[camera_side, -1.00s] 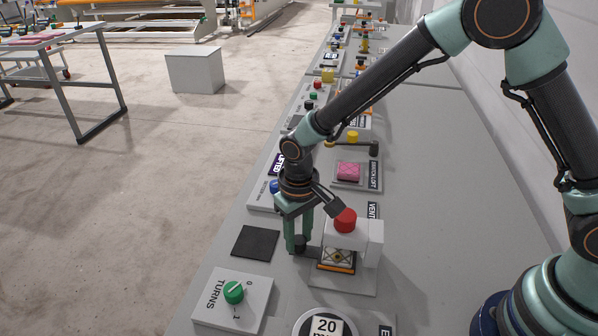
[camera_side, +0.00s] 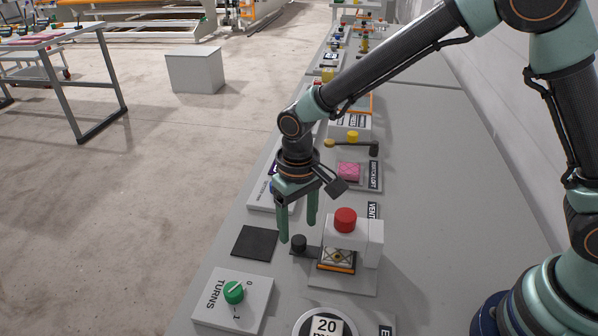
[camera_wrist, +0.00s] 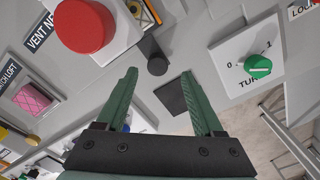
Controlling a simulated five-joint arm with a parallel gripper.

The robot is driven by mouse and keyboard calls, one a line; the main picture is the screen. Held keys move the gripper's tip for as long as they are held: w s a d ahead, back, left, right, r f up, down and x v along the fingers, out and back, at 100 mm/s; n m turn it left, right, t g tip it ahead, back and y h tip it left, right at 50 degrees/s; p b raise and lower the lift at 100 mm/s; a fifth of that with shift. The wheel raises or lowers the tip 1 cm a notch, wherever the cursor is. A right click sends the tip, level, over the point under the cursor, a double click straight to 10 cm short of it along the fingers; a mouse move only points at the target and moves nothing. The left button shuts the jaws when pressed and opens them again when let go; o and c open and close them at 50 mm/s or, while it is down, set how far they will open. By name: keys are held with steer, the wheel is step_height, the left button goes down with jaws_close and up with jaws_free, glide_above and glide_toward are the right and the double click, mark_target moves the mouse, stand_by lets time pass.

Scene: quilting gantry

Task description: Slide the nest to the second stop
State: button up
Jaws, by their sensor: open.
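The vent nest (camera_side: 337,258) is a small plate with a patterned piece and an orange front edge. It sits under a white press housing (camera_side: 368,243) with a red button (camera_side: 345,219). A black knob (camera_side: 298,243) stands on a dark arm on the nest's left side; it also shows in the wrist view (camera_wrist: 157,64). My gripper (camera_side: 297,233) is open and empty, raised above the knob, its fingers apart. In the wrist view my gripper (camera_wrist: 160,76) has the knob just beyond and between its fingertips. Stop marks cannot be made out.
A dark square pad (camera_side: 255,242) lies left of the knob. A TURNS panel with a green dial (camera_side: 233,292) is in front. A round "20" gauge (camera_side: 325,327) is at the bottom edge. A pink block (camera_side: 348,171) stands behind the press.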

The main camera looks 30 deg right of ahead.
step_height(320, 180, up, 8)
steer(key=shift+f, duration=0.1)
stand_by(0.4)
steer(key=s+d+r+t, duration=0.2)
steer(key=s+d+r, duration=0.3)
steer(key=d, duration=0.5)
steer(key=s+d+r+m+t, duration=0.1)
steer(key=s+d+r+t, duration=0.2)
steer(key=d, duration=0.7)
step_height(320, 180, up, 2)
steer(key=shift+s+r+t, duration=0.25)
steer(key=shift+s+t, duration=0.05)
steer(key=shift+s, duration=0.6)
steer(key=shift+a, duration=0.1)
